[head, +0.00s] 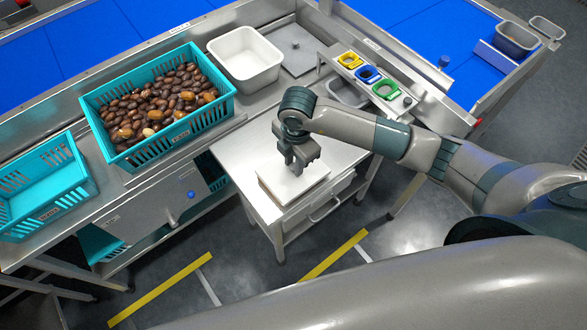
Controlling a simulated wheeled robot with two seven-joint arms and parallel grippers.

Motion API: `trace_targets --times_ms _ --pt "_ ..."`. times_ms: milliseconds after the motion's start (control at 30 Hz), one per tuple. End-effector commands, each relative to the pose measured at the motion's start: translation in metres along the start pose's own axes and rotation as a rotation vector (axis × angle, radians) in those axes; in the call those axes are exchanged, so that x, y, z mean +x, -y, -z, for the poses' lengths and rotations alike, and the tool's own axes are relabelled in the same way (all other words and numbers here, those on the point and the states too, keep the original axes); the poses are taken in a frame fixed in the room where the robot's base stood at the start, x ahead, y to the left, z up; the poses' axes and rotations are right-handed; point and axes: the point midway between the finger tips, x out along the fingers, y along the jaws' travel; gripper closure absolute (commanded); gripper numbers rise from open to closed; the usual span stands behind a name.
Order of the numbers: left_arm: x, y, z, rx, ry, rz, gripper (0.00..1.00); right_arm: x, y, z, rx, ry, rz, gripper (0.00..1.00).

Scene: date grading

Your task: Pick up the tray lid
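A flat pale lid (277,191), which looks like the tray lid, lies level at the small steel side table (237,162). My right gripper (296,170) points down right over the lid and hides part of it. The fingertips are at or just above its top. I cannot tell from this angle whether they touch it or how far apart the fingers are. What is under the lid is hidden. My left gripper is not in view.
A teal crate (222,108) full of brown dates stands on the steel bench to the left. An emptier teal crate (79,190) is at far left. A white tub (243,55) stands behind. Yellow, blue and green ring-shaped pieces (367,74) sit at the back right.

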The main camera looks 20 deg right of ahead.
Motion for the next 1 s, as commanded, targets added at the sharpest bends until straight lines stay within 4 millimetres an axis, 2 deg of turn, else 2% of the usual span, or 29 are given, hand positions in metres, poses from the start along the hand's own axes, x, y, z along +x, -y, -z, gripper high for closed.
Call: trace_targets --times_ms 33,100,567,667,833,1000 --pt "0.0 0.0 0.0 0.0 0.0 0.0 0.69 0.0 0.0 0.0 0.0 0.0 0.0 0.88" --pt "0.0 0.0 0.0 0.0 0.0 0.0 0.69 0.0 0.0 0.0 0.0 0.0 0.0 1.0" --pt "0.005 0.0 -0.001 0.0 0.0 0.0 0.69 -0.006 -0.001 0.0 -0.001 -0.001 -0.002 1.0" --pt "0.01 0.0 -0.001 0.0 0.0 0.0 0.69 -0.015 -0.002 0.0 -0.001 0.0 -0.004 1.0" --pt "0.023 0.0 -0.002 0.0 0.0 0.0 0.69 -0.04 -0.003 0.0 -0.002 0.0 -0.005 1.0" --pt "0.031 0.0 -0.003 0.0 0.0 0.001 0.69 -0.057 0.026 -0.012 -0.001 0.001 -0.003 1.0"
